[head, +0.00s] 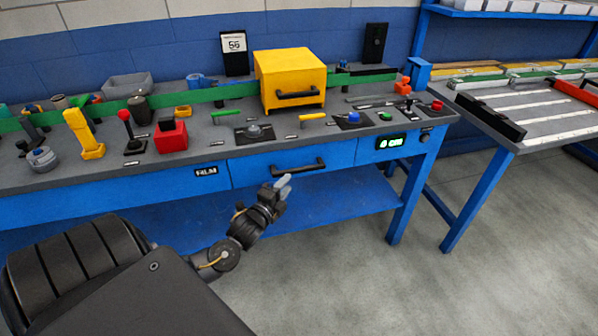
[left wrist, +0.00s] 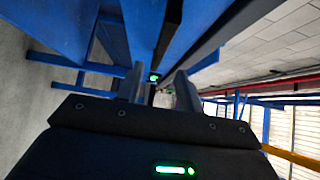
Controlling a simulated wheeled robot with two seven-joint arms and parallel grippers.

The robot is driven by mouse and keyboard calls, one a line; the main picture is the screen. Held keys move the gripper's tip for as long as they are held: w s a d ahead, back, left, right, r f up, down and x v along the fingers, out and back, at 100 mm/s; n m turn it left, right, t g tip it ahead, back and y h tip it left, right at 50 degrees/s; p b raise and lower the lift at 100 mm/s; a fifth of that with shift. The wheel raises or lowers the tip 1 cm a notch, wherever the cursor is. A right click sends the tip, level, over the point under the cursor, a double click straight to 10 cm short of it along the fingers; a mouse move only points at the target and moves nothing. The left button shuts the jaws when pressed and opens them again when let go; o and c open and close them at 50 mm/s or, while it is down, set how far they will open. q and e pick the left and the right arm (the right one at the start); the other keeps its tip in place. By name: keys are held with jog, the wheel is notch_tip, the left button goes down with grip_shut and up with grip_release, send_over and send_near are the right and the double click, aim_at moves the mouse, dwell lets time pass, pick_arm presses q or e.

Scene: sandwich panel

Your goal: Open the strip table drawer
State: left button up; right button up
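The strip table is a blue bench with a grey top. Its drawer (head: 255,172) is in the front face and looks flush. A black bar handle (head: 298,168) is on the drawer front. My left gripper (head: 284,185) is just in front of and slightly below the handle in the head view. In the left wrist view its two fingers (left wrist: 158,88) stand apart with nothing seen between them. I cannot tell whether the gripper touches the handle. My right gripper is not in view.
A yellow box (head: 290,80) with a black handle stands on the bench top. Joysticks, buttons and a red block (head: 171,135) lie along it. A green display (head: 390,142) is right of the drawer. A second table (head: 530,105) stands at right. The floor before the bench is clear.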

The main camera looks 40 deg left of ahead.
aim_at(298, 173)
pick_arm(q)
jog(key=w, duration=0.3)
jog(key=w+a, duration=0.1)
jog(key=w, duration=0.4)
jog(key=shift+w+a+f, duration=0.1)
jog(key=shift+w+a, duration=0.2)
jog(key=shift+w, duration=0.05)
jog(key=shift+c, duration=0.3)
grip_shut()
